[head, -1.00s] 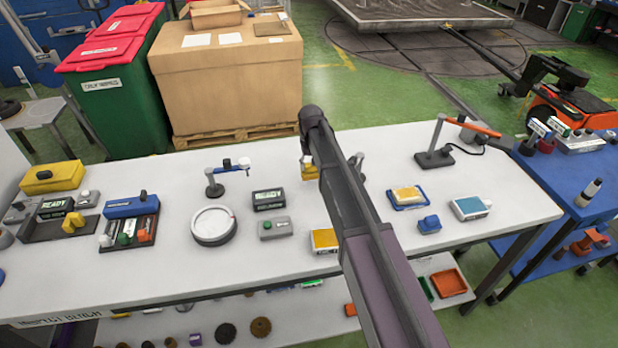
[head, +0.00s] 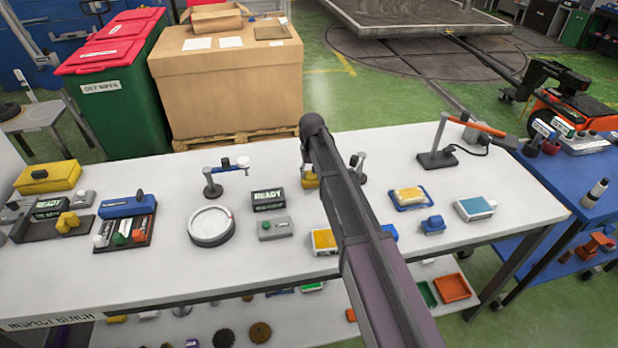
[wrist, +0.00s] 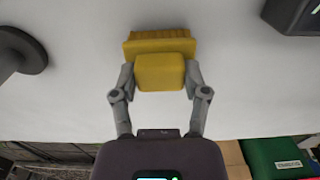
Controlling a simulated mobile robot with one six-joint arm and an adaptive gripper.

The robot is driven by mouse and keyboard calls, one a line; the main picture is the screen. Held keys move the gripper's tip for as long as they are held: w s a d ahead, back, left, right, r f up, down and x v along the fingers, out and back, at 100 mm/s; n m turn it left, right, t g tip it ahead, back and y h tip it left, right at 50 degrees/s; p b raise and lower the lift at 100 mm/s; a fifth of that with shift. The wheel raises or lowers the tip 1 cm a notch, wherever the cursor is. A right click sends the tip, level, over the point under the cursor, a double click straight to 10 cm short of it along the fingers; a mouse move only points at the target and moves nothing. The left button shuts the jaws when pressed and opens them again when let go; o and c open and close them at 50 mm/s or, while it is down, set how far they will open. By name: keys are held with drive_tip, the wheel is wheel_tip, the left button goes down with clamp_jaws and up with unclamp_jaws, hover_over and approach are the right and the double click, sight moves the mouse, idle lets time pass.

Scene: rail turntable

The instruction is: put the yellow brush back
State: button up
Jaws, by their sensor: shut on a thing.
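The yellow brush (wrist: 160,68) is between the two grey fingers of my gripper (wrist: 160,78) in the wrist view. My gripper is shut on its yellow block, and the tan bristle edge shows at the top. In the head view only a small yellow part of the brush (head: 311,181) shows beside my arm, over the back half of the white bench (head: 330,285). I cannot tell whether the brush touches the bench top.
A yellow pad on a blue tray (head: 409,197), a blue block (head: 433,225) and a lamp stand (head: 437,158) are to the right.

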drive_tip(key=shift+f, duration=0.15)
drive_tip(key=shift+f, duration=0.1)
drive_tip(key=o, duration=1)
wheel_tip(320, 180, up, 12)
drive_tip(key=p, duration=1.2)
idle(0.6)
drive_tip(key=shift+r, duration=0.25)
